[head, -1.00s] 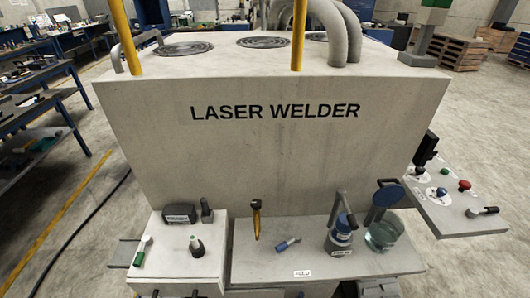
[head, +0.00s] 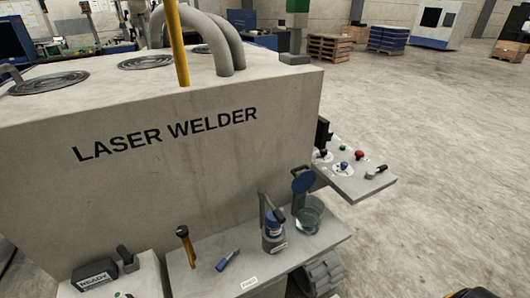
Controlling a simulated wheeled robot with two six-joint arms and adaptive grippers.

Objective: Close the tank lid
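The tank (head: 309,217) is a clear glass vessel holding pale greenish liquid, at the right end of the grey bench ledge in the head view. Its round blue lid (head: 303,181) stands raised and tilted up above the tank's back left rim, so the tank's top is open. A blue and grey container with a dark lever (head: 273,231) stands just left of the tank.
A control panel (head: 375,186) with buttons and a lever juts out behind and right of the tank. A yellow-and-black tool (head: 186,244) and a blue-handled tool (head: 228,260) are on the ledge (head: 205,280). The large laser welder (head: 160,185) rises behind. Open floor (head: 440,200) lies right.

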